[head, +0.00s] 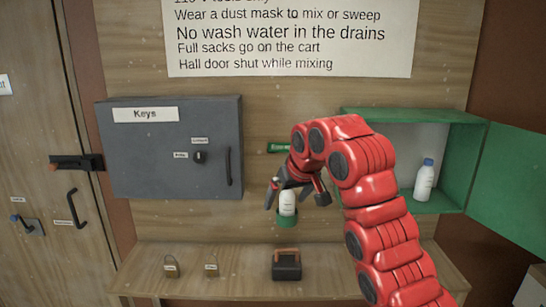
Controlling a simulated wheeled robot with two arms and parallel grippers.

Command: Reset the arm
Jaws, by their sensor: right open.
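My right arm (378,200) is red, rises from the lower right and bends over to the left. My right gripper (290,194) is open, with dark fingers pointing down around or just in front of a white bottle (287,204). The bottle stands upright in a green holder (287,222) on the wooden wall. I cannot tell whether the fingers touch it. My left gripper is not in view.
An open green cabinet (455,160) at right holds another white bottle (425,180); its door swings out right. A grey key box (170,175) hangs left. The shelf (225,288) below carries two padlocks (171,267) (211,267) and a dark case (287,267).

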